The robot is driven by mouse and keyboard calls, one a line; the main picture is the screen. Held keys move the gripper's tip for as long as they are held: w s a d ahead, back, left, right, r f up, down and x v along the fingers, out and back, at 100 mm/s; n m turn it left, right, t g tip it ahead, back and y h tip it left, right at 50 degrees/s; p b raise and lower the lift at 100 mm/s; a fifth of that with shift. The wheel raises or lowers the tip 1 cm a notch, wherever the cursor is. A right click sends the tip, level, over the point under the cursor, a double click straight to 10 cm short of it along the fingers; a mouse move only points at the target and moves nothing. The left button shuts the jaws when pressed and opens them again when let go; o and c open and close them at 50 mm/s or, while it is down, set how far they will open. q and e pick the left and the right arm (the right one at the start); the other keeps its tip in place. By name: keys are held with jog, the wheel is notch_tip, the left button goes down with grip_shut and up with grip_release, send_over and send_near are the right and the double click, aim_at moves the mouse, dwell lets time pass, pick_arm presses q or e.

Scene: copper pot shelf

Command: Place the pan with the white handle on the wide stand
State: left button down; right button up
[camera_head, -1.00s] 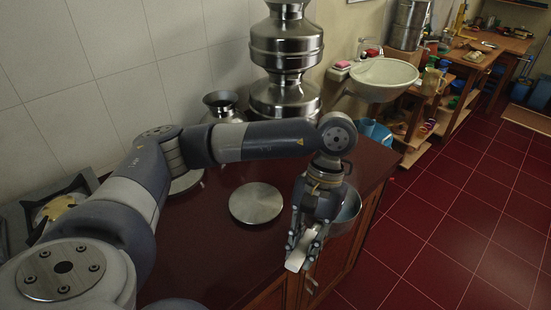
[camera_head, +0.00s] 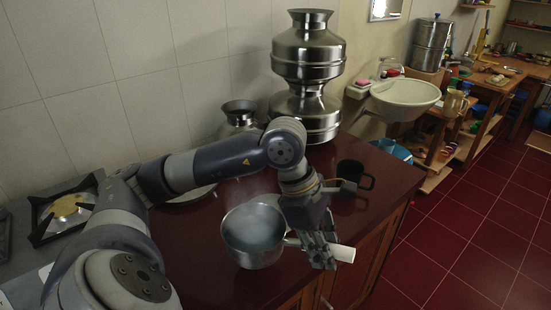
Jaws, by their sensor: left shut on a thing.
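The metal pan (camera_head: 253,238) with the white handle (camera_head: 343,253) is at the middle of the dark red counter, roughly level. My left gripper (camera_head: 318,248) is shut on its handle, to the right of the bowl. A flat round metal stand (camera_head: 268,201) shows only as a pale edge behind the pan, which hides most of it. I cannot tell whether the pan touches it or hovers above. A second round stand (camera_head: 198,193) lies farther back left, partly hidden by my left arm. My right gripper is not in view.
A black mug (camera_head: 354,178) stands right of my left wrist. Stacked steel pots (camera_head: 308,50) and a smaller metal pot (camera_head: 239,115) stand at the back. A gas burner (camera_head: 65,208) is at the left. The counter's right edge drops to the tiled floor.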

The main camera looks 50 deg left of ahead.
pick_arm(q)
jog(key=shift+w+a+r, duration=0.1)
jog(key=shift+w+a, duration=0.15)
jog(key=shift+w, duration=0.1)
jog(key=w+a+f+p, duration=0.1)
jog(key=w+a+p, duration=0.1)
jog(key=w+a, duration=0.1)
jog(key=w+a+f+p, duration=0.2)
jog(key=w+a, duration=0.1)
jog(key=w, duration=0.2)
jog(key=w+a+f+p, duration=0.2)
jog(key=w, duration=0.2)
jog(key=shift+w+a, duration=0.35)
jog(key=shift+a, duration=0.05)
jog(key=c, duration=1.4)
grip_release()
jog(key=shift+s+d+f, duration=0.1)
jog(key=shift+f, duration=0.05)
jog(key=shift+c, duration=0.2)
